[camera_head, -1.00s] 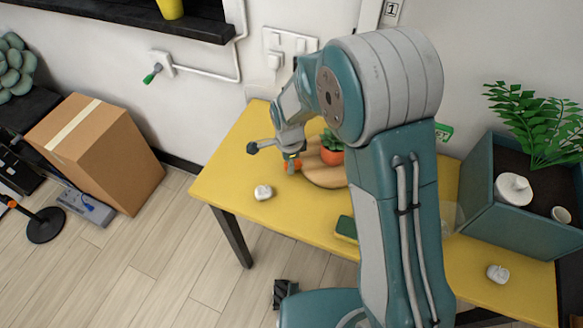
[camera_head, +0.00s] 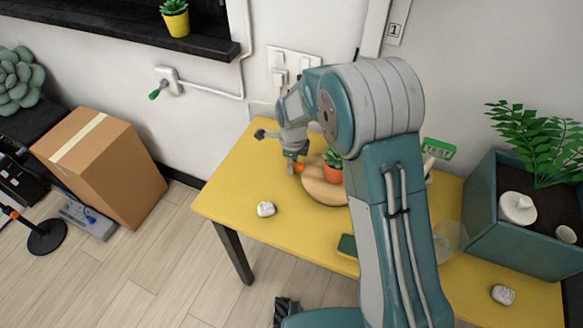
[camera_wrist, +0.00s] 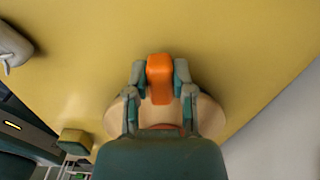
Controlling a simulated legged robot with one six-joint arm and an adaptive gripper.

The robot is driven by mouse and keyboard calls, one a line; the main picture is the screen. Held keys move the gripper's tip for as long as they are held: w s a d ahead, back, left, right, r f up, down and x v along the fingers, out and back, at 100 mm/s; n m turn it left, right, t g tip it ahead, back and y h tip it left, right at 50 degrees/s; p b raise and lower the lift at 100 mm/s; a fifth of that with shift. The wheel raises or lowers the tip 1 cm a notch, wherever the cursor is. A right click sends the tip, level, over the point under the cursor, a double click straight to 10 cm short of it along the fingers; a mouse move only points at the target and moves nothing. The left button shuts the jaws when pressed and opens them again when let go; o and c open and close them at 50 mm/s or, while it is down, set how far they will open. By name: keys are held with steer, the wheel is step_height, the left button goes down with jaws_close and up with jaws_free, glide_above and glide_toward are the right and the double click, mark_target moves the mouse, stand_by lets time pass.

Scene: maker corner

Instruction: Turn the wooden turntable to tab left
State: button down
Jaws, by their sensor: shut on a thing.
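The wooden turntable (camera_head: 322,190) is a round pale disc on the yellow table, partly hidden behind my arm. Its orange tab (camera_head: 299,168) sticks out at the disc's left, towards the wall side. A small green plant in an orange pot (camera_head: 333,172) stands on the disc. My gripper (camera_head: 294,167) is at the tab. In the wrist view the fingers of my gripper (camera_wrist: 160,80) are closed on both sides of the orange tab (camera_wrist: 160,68). The turntable (camera_wrist: 208,116) shows there on both sides of the fingers; my gripper body hides much of it.
On the yellow table (camera_head: 235,185), a white lump (camera_head: 266,209) lies left of the disc and a green block (camera_head: 347,246) in front. A teal planter box (camera_head: 530,222) stands at the right. The white wall (camera_head: 265,110) with sockets is behind. The table's left part is mostly clear.

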steer(key=shift+w+d+m, duration=0.2)
steer(key=shift+w+m, duration=0.6)
steer(key=shift+w, duration=0.2)
steer(key=shift+c, duration=2.4)
jaws_free()
step_height(320, 180, up, 12)
steer(key=shift+a, duration=0.1)
